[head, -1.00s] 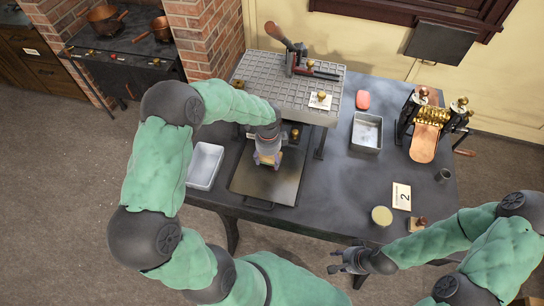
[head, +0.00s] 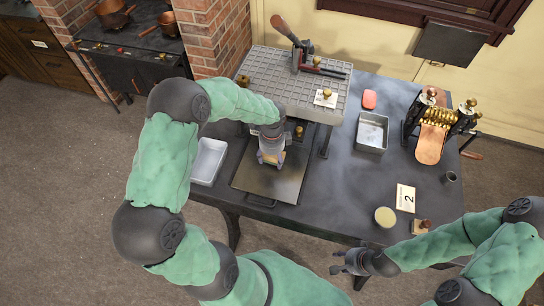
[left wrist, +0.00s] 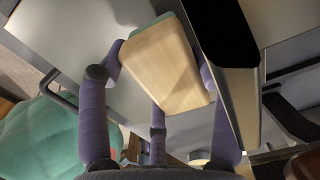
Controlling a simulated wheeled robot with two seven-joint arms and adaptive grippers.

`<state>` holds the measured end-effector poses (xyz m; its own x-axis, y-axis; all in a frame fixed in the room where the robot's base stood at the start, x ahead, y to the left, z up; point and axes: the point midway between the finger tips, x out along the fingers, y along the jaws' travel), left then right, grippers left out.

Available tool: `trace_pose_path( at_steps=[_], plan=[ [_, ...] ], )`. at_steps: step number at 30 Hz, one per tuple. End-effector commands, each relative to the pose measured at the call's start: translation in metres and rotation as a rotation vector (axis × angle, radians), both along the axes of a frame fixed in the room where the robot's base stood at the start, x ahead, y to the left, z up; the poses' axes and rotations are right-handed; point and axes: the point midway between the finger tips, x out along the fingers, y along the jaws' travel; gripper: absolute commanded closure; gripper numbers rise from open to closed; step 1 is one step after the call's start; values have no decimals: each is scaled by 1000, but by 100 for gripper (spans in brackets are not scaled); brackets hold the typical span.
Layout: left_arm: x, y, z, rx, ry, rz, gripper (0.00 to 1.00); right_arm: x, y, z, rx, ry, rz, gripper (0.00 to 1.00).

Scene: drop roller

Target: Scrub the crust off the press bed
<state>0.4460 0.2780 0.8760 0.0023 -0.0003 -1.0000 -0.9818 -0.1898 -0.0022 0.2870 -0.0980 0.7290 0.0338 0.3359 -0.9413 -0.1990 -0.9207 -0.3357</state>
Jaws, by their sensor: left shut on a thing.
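My left gripper (head: 271,160) is shut on a pale wooden block (left wrist: 162,65) with a greenish edge, likely the scrubber. In the left wrist view its purple fingers stand around the block. The gripper points down over the dark flat press bed (head: 280,187), in front of the grey grid-topped stand. I cannot tell whether the block touches the bed. Crust cannot be made out at this size, and the gripper hides part of the bed. My right gripper (head: 350,264) is empty, its fingers apart, off the table's front edge.
A white tray (head: 208,160) lies left of the bed. The grid-topped stand (head: 290,80) rises behind it.

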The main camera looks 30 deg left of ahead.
Motion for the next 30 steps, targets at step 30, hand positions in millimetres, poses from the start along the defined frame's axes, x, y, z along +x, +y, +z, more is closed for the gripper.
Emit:
trace_pose_path(
  at_steps=[30],
  plan=[
    [9,-35,-2,0,0,1,65,0,0,0,0,0,0,60]
  ],
)
